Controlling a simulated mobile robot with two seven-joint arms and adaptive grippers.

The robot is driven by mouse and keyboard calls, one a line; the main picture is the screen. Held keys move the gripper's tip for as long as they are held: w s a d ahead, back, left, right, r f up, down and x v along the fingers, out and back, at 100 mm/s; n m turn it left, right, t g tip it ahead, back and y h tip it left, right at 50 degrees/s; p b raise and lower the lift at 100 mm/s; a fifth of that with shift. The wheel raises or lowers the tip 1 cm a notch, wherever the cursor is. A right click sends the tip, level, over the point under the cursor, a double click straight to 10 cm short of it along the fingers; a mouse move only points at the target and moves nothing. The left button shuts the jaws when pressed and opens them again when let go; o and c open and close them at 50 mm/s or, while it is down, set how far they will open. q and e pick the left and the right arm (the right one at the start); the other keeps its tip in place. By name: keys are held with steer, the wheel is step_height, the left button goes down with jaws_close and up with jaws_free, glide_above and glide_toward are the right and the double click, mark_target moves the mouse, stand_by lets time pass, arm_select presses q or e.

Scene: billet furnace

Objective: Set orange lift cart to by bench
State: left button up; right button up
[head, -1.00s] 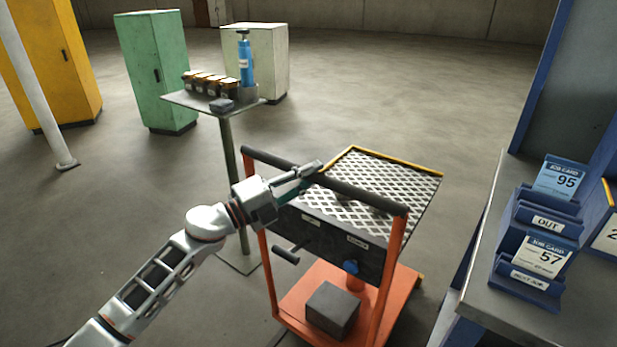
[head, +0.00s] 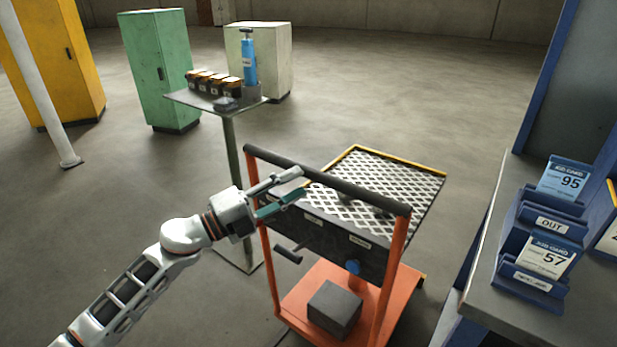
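The orange lift cart (head: 385,270) stands on the floor just left of the grey bench (head: 485,290), with a narrow gap between them. It has orange uprights, a dark push bar (head: 350,190) at the near end and a mesh platform (head: 375,185) with a yellow rim. My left gripper (head: 301,182) is at the left half of the push bar, its two fingers apart with nothing held between them. The upper fingertip overlaps the bar in the picture; I cannot tell whether it touches. My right gripper is not in view.
A dark block (head: 334,308) sits on the cart's lower deck. Green (head: 158,70) and white (head: 272,60) cabinets stand beyond. Floor behind the cart is clear.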

arm_select(q)
steer(key=v, duration=0.6)
steer(key=shift+s+f+t, duration=0.1)
steer(key=shift+t, duration=0.2)
steer(key=s+a+f+n+t+y+p, duration=0.2)
steer(key=s+a+f+n+t+y, duration=0.25)
steer(key=f+n, duration=0.5)
steer(key=s+a+f+n+t+y+p, duration=0.15)
steer(key=s+a+f+n+y, duration=0.25)
steer(key=s+f+n+y, duration=0.45)
steer(key=s+a+f+n+g+y+p, duration=0.1)
steer(key=s+a+f+n+g, duration=0.1)
steer(key=s+f, duration=0.4)
steer(key=s+a+f+n+g+p, duration=0.1)
steer(key=s+f+n, duration=0.5)
steer(key=s, duration=0.6)
steer(key=a+f+g, duration=0.1)
steer(key=g, duration=0.1)
steer(key=shift+s+a+f+n+g+y+p, duration=0.2)
steer(key=shift+a+f+n+g+y+p, duration=0.05)
steer(key=shift+a+n+g+y+p, duration=0.15)
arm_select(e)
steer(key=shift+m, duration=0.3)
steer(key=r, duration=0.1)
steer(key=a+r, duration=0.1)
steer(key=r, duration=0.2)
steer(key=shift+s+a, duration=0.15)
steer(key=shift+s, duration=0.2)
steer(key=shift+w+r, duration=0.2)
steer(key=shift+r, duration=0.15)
